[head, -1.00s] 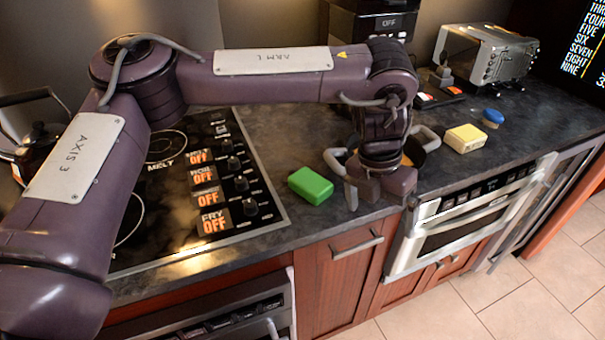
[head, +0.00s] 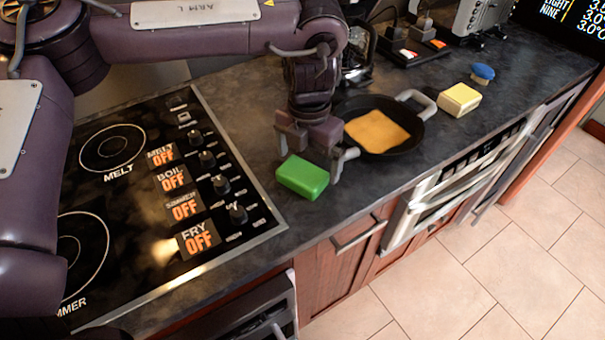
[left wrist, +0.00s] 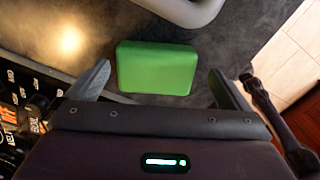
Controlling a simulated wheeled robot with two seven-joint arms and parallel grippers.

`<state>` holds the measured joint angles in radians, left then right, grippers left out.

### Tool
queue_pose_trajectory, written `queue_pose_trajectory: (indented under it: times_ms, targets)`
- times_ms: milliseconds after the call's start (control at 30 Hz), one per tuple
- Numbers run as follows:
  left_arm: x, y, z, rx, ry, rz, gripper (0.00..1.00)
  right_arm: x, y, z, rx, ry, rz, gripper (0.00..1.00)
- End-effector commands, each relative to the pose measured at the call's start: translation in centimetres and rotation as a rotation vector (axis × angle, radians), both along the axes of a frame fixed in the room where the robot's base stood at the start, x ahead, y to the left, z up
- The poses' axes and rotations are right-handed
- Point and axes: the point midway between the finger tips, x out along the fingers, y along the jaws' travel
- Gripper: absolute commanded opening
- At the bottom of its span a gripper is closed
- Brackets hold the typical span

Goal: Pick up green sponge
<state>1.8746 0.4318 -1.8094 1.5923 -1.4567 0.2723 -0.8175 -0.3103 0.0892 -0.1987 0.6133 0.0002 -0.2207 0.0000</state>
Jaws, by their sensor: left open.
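The green sponge (head: 303,177) lies flat on the dark counter, between the stove and the black pan. In the left wrist view the sponge (left wrist: 157,67) sits just ahead of my fingers, roughly centred between them. My left gripper (head: 312,160) is open and empty, close above and beside the sponge. One finger shows on each side in the left wrist view, and neither clearly touches the sponge. My right gripper is in no view.
The pan (head: 408,148) with a flat tan slice stands right of the sponge. A yellow block (head: 459,100) and a blue sponge-like item (head: 483,73) lie farther right. The stove (head: 130,165) with its knobs is at left. The counter's front edge is close to the sponge.

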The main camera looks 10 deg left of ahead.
Motion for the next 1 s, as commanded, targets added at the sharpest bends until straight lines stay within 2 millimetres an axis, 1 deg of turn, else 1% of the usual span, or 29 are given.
queue_pose_trajectory:
  times_ms: [33, 100, 200, 333, 467, 500, 567, 767, 1000]
  targets:
    - [0.0, 0.2, -0.8, 0.001, 0.005, 0.002, 1.0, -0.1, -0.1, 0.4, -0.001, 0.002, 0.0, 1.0]
    - [0.1, 0.2, -1.8, 0.001, 0.004, 0.001, 1.0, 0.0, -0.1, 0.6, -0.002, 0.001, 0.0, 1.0]
    - [0.1, 0.2, -2.8, 0.001, 0.002, 0.002, 1.0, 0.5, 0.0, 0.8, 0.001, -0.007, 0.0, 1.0]
    - [0.1, 0.2, -3.4, 0.001, 0.001, 0.002, 1.0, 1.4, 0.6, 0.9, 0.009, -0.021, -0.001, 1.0]
    - [0.1, 0.2, -3.4, 0.001, 0.001, 0.002, 1.0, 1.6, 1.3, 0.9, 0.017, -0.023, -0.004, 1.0]
    - [0.1, 0.2, -3.4, 0.0, 0.001, 0.002, 0.99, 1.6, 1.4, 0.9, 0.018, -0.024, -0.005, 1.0]
    - [0.1, 0.2, -3.4, 0.0, 0.001, 0.002, 0.91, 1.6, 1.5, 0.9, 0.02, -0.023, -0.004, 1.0]
    - [0.1, 0.2, -3.3, 0.0, 0.001, 0.002, 0.65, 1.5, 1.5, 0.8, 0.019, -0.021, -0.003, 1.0]
    - [0.1, 0.2, -3.3, 0.0, 0.0, 0.002, 0.64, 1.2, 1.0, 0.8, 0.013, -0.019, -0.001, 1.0]
